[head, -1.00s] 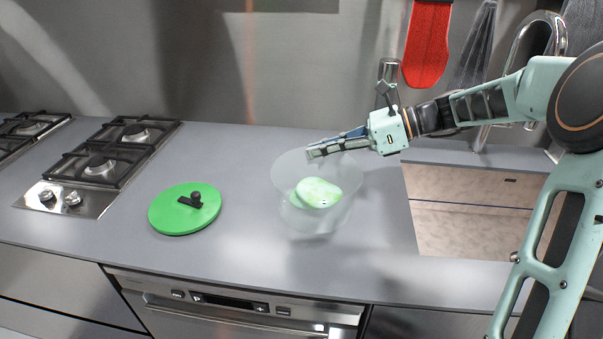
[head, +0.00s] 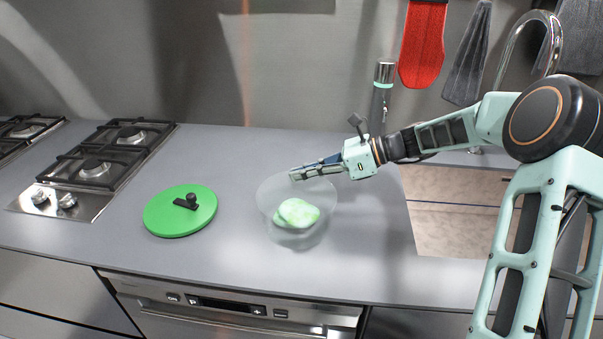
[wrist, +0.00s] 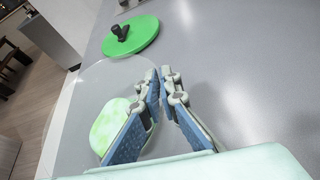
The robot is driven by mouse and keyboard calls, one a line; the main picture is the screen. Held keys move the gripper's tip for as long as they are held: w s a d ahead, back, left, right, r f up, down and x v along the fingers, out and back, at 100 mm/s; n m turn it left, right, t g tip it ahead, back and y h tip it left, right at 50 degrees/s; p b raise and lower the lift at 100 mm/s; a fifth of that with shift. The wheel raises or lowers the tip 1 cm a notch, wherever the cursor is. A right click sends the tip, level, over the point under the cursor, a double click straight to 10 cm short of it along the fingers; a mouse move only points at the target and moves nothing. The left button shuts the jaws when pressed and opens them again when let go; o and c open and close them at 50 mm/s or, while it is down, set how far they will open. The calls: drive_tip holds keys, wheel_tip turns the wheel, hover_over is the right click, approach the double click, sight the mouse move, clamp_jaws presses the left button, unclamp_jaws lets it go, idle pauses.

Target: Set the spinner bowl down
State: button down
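The spinner bowl (head: 268,208) is clear and upright, with a pale green item (head: 297,212) inside it. In the head view it is over the counter, right of the green lid. I cannot tell whether its base touches the counter. My gripper (head: 297,174) is at the bowl's far rim, fingers pointing left. In the wrist view my gripper (wrist: 162,74) has its fingertips close together on the rim of the bowl (wrist: 93,84), shut on it. The pale green item (wrist: 110,124) shows partly behind the left finger.
A green lid (head: 165,222) with a black knob lies on the counter (head: 235,265) to the left. The gas hob (head: 105,165) is farther left. The sink (head: 455,215) is on the right, and a red mitt (head: 422,45) hangs above. Counter in front of the bowl is clear.

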drive_tip(key=c, duration=2.2)
unclamp_jaws()
drive_tip(key=shift+o, duration=0.2)
drive_tip(key=shift+d, duration=0.1)
drive_tip(key=v, duration=1.2)
drive_tip(key=shift+p, duration=0.45)
drive_tip(key=shift+s, duration=0.1)
